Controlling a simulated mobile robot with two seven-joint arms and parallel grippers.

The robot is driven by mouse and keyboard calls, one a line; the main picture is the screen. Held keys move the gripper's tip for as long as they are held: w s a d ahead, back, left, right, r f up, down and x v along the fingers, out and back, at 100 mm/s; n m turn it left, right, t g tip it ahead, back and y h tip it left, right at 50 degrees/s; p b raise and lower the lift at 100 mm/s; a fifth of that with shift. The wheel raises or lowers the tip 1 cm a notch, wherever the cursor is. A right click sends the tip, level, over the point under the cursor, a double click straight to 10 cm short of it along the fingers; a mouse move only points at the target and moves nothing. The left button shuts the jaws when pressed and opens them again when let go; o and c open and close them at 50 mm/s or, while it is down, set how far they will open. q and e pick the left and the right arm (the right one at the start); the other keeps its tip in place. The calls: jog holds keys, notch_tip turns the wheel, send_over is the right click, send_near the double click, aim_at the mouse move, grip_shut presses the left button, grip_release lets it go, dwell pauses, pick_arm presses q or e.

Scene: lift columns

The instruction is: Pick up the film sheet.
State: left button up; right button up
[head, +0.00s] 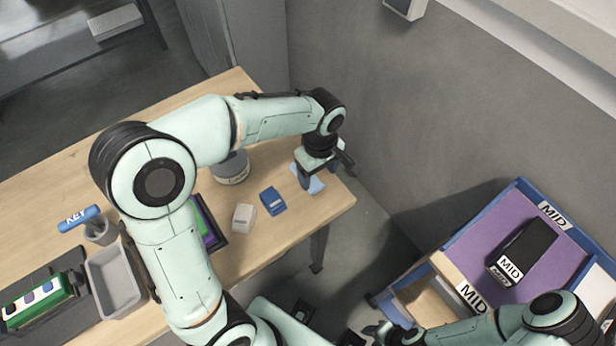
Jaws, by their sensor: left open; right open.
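A small light-blue sheet (317,186), which looks like the film sheet, lies near the right end of the wooden table. My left gripper (323,173) is directly over it, pointing down, with its jaws open. The gripper hides part of the sheet, and I cannot tell whether the fingers touch it. My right gripper (385,334) is low at the bottom of the view, open, in front of the drawer unit.
A purple-topped unit (490,237) labelled MID stands at right. A grey wall rises behind.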

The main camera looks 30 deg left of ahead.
aim_at(320, 188)
pick_arm(q)
jog(key=shift+w+f, duration=0.1)
jog(key=shift+f, duration=0.8)
jog(key=shift+w+d+f, duration=0.1)
jog(key=shift+d+f, duration=0.05)
jog(key=shift+f, duration=1.2)
jog(key=shift+d+f, duration=0.1)
jog(key=shift+f, duration=1.2)
jog(key=c, duration=1.1)
